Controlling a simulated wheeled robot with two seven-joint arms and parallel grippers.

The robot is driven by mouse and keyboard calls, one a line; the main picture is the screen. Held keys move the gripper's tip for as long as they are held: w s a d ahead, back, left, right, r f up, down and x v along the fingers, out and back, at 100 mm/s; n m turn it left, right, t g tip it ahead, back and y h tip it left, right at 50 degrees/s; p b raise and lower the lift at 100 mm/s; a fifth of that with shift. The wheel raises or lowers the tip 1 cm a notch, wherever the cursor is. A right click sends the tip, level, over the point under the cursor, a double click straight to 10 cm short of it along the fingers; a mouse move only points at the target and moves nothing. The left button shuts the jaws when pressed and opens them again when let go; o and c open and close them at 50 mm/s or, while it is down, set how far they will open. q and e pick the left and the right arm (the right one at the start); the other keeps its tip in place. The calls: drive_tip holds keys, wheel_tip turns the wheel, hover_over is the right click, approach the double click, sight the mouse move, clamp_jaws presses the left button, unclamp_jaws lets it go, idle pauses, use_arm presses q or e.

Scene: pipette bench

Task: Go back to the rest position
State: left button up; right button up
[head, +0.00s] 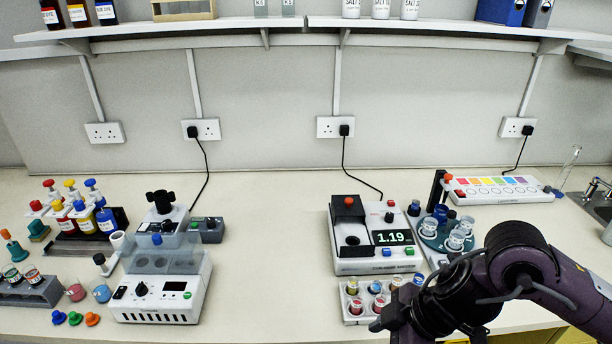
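My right arm comes in from the lower right and bends over the front right of the bench (270,300). Its dark end, with what looks like part of my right gripper (378,324), is at the bottom edge, beside a small white rack of coloured vials (354,304). The fingers do not show clearly, so I cannot tell whether they are open or shut, or whether they hold anything. My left arm and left gripper are not in view.
A device reading 1.19 (391,238) and a round vial carousel (427,229) stand near my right arm. A white colour-strip unit (497,190) is behind. A knobbed machine (163,290) and bottle rack (119,218) stand left. The bench middle is clear.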

drive_tip(key=w+a+r+m+t+y, duration=0.1)
drive_tip(key=w+a+r+t+y, duration=0.15)
drive_tip(key=a, duration=0.35)
drive_tip(key=w+a+r+m+t+y, duration=0.1)
drive_tip(key=a+m+t, duration=0.1)
drive_tip(key=a+t, duration=0.3)
drive_tip(key=s+d+f+m+h, duration=0.2)
drive_tip(key=d+f+m+h, duration=0.45)
drive_tip(key=d, duration=0.35)
drive_tip(key=s+d+f+m+g+h, duration=0.2)
drive_tip(key=s+d+f+m+g, duration=0.35)
drive_tip(key=s+d+f, duration=0.35)
wheel_tip(320, 180, down, 29)
drive_tip(key=s+n+g+b, duration=0.1)
drive_tip(key=s+g, duration=0.1)
use_arm(q)
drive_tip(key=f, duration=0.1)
drive_tip(key=b, duration=0.1)
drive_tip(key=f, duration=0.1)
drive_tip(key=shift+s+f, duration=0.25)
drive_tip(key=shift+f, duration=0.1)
use_arm(e)
drive_tip(key=s+d+f+g, duration=0.1)
drive_tip(key=s+d+f, duration=0.1)
drive_tip(key=s+f, duration=1.7)
drive_tip(key=shift+s+d+n, duration=0.3)
drive_tip(key=shift+f, duration=0.1)
